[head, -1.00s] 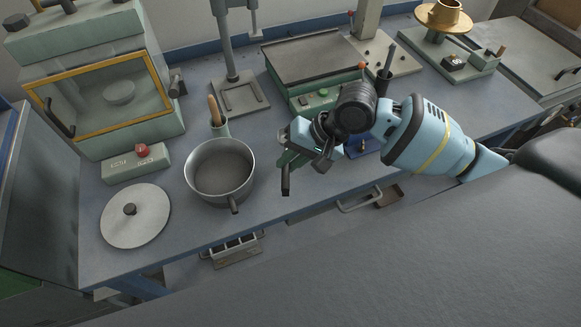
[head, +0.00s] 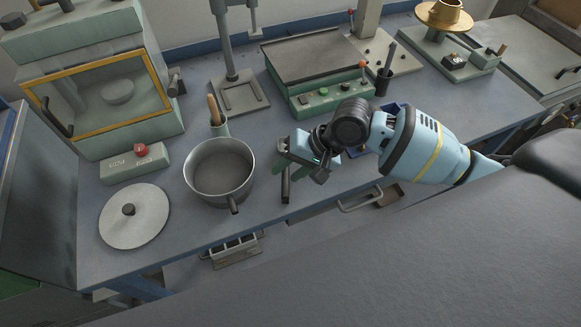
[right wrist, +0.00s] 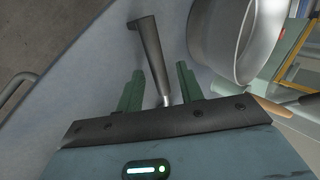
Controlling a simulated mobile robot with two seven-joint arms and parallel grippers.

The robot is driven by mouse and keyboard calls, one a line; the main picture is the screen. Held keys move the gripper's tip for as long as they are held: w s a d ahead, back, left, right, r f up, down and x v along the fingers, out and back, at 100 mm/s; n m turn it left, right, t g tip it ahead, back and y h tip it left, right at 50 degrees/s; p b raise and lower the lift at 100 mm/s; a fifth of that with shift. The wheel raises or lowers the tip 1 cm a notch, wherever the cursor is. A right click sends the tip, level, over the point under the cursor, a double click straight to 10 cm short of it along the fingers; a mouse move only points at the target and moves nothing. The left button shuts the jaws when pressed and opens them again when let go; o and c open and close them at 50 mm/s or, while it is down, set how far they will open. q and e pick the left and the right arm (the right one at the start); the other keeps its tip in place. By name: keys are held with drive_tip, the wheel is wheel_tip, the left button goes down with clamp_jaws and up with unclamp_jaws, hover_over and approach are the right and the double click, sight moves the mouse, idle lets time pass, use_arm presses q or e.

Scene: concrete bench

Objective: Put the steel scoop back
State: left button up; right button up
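A tool with a dark handle (head: 286,186) and a thin metal shank, which I take for the steel scoop, is at the bench front, right of the pot. In the right wrist view its handle (right wrist: 152,55) points away and its shank runs back between my fingers. Its head is hidden behind the gripper. My right gripper (head: 288,162) is low over it. In the right wrist view the green fingers (right wrist: 159,82) stand apart on either side of the shank, with a gap showing on both sides. My left gripper is not in view.
A grey pot (head: 219,173) stands just left of the gripper, with a round lid (head: 134,216) farther left. Behind the pot is a small holder (head: 219,128) with a wooden-handled tool. A dark cup (head: 383,84) holding a dark-handled tool stands at the back right.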

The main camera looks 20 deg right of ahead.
drive_tip(key=shift+r, duration=0.1)
